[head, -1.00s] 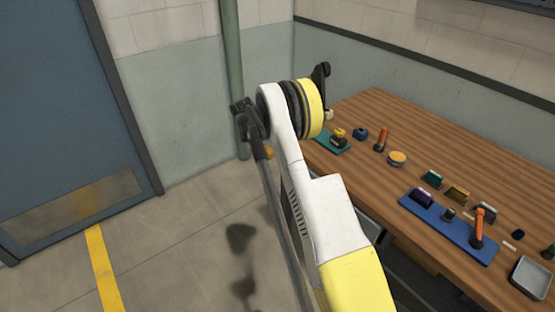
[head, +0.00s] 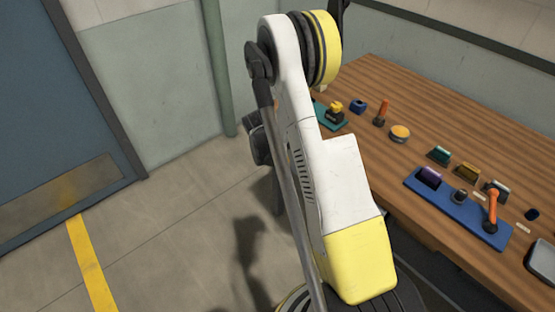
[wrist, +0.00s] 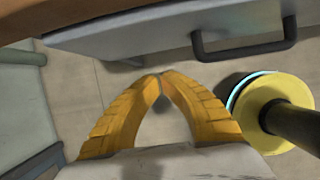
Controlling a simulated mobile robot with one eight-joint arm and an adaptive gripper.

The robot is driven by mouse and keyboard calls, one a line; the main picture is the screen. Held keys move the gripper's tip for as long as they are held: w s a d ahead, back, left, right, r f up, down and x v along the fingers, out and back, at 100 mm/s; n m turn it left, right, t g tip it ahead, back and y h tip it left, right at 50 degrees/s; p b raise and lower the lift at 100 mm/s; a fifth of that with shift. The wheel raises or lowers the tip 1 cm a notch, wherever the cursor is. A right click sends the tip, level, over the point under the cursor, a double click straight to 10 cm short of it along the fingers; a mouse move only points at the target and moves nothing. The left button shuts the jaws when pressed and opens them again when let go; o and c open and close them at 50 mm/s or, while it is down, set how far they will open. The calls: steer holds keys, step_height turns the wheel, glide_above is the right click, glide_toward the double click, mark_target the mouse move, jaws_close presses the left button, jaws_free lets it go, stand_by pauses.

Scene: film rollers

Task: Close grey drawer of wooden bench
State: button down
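The wooden bench (head: 430,110) stands on the right in the head view, and my arm covers its near left side. In the wrist view a grey drawer front (wrist: 150,42) runs across the top, with a dark bar handle (wrist: 245,52) at its right. How far the drawer stands out cannot be told. My gripper (wrist: 160,76) has orange fingers with their tips together and nothing between them. The tips are close below the drawer front in the picture, left of the handle; contact cannot be told. In the head view my gripper is hidden behind my arm.
The bench top holds a blue tray (head: 425,203) with small parts, an orange-handled tool (head: 381,112), a round tin (head: 400,133) and a grey dish (head: 542,262). A blue door (head: 50,120) and green pipe (head: 218,70) stand at left. The floor (head: 170,220) there is clear.

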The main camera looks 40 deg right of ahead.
steer(key=shift+w+d+b, duration=0.2)
steer(key=shift+d+b, duration=0.4)
steer(key=shift+d, duration=1.45)
steer(key=shift+d, duration=0.1)
steer(key=d, duration=0.2)
steer(key=shift+w+d, duration=0.1)
steer(key=shift+d, duration=0.2)
steer(key=shift+a+f, duration=0.1)
